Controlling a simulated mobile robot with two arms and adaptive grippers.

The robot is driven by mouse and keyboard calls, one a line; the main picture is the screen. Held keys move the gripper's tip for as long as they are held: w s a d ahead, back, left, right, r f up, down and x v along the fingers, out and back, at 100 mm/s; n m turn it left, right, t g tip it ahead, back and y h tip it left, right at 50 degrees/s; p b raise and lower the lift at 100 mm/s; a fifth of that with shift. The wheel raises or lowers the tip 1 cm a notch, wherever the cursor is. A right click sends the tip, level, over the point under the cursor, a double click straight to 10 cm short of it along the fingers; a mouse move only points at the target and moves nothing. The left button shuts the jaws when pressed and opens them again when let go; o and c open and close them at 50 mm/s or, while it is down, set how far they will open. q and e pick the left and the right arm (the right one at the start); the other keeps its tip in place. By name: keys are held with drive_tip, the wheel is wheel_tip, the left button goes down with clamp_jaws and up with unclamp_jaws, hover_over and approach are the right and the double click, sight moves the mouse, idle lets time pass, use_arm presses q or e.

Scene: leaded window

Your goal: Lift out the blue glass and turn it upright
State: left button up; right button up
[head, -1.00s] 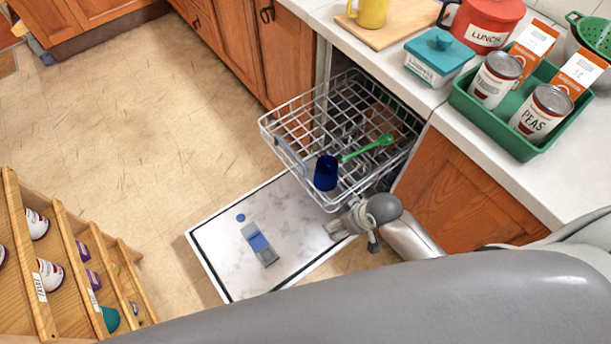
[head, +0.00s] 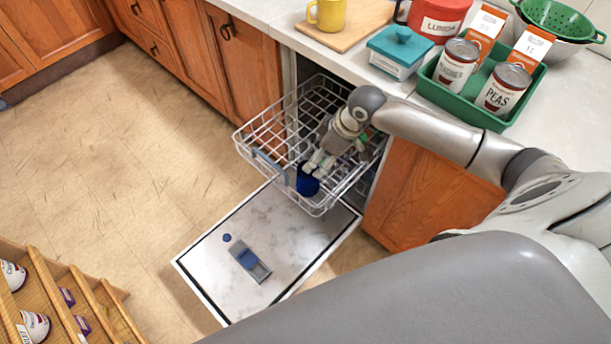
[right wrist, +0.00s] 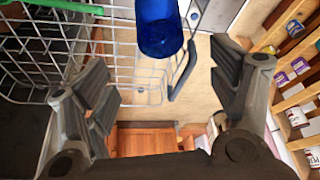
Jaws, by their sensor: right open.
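The blue glass (head: 307,184) stands in the front part of the pulled-out wire dishwasher rack (head: 272,158). My right gripper (head: 316,166) is over the rack, right above the glass, and partly covers it in the head view. In the right wrist view the glass (right wrist: 158,28) shows at the top middle, ahead of the spread fingers. Those fingers (right wrist: 165,80) are wide apart with nothing between them, and I see no contact with the glass. Which end of the glass is up is hard to tell. My left gripper is not in view.
A green utensil (right wrist: 65,6) lies in the rack beside the glass. The open dishwasher door (head: 300,228) is below, with its detergent compartment (head: 249,260). The counter holds a green tray (head: 478,110) with cans and cartons, and a teal box (head: 398,52). Wooden shelves (head: 65,300) stand at lower left.

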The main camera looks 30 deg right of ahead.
sight(308, 178)
drive_tip(key=x, duration=0.4)
drive_tip(key=shift+a+f, duration=0.2)
drive_tip(key=shift+f, duration=0.15)
drive_tip(key=shift+x, duration=2.65)
drive_tip(key=shift+s+d, duration=0.15)
drive_tip(key=shift+d, duration=0.05)
drive_tip(key=shift+c, duration=0.5)
drive_tip(key=c, duration=1.2)
drive_tip(key=shift+o, duration=0.2)
